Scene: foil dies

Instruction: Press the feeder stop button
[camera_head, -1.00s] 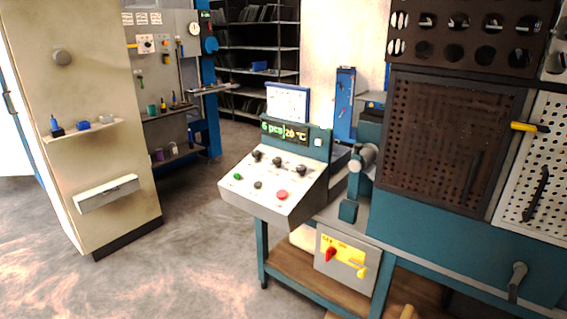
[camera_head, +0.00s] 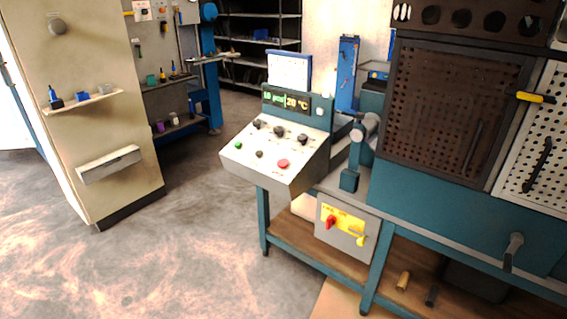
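The control panel (camera_head: 275,182), a sloped light-grey box on a teal bench, stands in the middle of the head view. A large red button (camera_head: 283,163) sits at its lower right, a small black button (camera_head: 259,154) left of that, and a green button (camera_head: 238,146) at the far left. Several black knobs (camera_head: 279,132) line the top row. No label naming the feeder stop is readable. A display (camera_head: 286,101) above shows green piece-count text and a yellow 20 °C. Neither of my grippers is in view.
A beige cabinet (camera_head: 110,130) with a small shelf stands at the left. A grey box with a red switch (camera_head: 331,222) hangs below the panel. A dark perforated panel (camera_head: 440,110) stands at the right. The floor (camera_head: 190,240) in front of the panel is clear.

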